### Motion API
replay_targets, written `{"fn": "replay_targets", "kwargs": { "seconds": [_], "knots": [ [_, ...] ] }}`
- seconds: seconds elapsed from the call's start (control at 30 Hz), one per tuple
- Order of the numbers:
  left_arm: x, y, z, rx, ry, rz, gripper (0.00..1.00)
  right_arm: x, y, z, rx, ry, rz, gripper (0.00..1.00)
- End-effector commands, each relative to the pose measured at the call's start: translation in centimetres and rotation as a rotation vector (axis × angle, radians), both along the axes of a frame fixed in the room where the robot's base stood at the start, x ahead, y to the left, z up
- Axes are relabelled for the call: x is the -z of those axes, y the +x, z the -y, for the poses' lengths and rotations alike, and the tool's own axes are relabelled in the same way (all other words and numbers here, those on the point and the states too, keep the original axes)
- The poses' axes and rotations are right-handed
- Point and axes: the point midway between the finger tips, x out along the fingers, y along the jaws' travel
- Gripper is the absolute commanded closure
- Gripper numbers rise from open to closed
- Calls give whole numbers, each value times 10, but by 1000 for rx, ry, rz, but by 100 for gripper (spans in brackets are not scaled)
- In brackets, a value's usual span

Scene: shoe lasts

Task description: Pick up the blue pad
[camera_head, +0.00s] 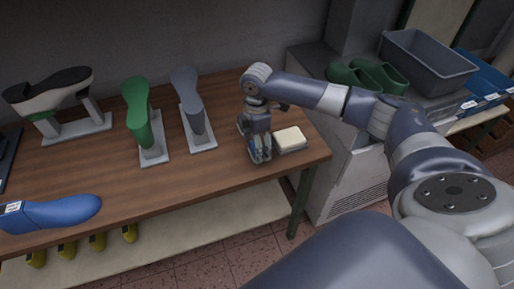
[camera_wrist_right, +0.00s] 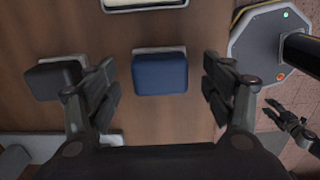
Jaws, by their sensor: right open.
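The blue pad (camera_wrist_right: 160,73) lies on the wooden table, on a light grey base whose edge shows at its far side, in the right wrist view. My right gripper (camera_wrist_right: 161,84) is open, with one finger on each side of the pad and a gap to each. In the head view the right gripper (camera_head: 259,152) points down near the table's right end and hides most of the blue pad. What seems to be my left gripper (camera_wrist_right: 285,115) shows at the right edge of the wrist view, away from the pad; its jaw state is unclear.
A cream pad (camera_head: 290,138) lies close right of the right gripper. A black pad (camera_wrist_right: 53,79) lies beside the left finger in the wrist view. Grey (camera_head: 192,105) and green (camera_head: 142,113) shoe lasts stand on stands to the left. The front middle table is clear.

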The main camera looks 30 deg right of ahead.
Motion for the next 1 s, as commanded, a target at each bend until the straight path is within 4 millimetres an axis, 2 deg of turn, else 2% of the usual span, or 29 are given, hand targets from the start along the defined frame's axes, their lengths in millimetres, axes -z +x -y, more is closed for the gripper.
{"fn": "replay_targets", "kwargs": {
  "seconds": [0.03,0.13,0.37,0.5,0.6,1.0],
  "knots": [
    [-3,9,1,0,-2,14,60,6,0,0,1,0,-2,25],
    [-4,18,2,0,-4,29,60,12,0,0,0,0,0,25],
    [-3,12,1,0,-2,19,60,13,0,0,0,0,1,27],
    [-2,3,1,1,-1,6,60,13,0,0,0,0,1,59],
    [-2,-1,0,1,-1,0,60,13,0,0,0,0,0,77],
    [0,0,0,0,-1,1,60,9,0,0,1,0,2,77]
  ]
}}
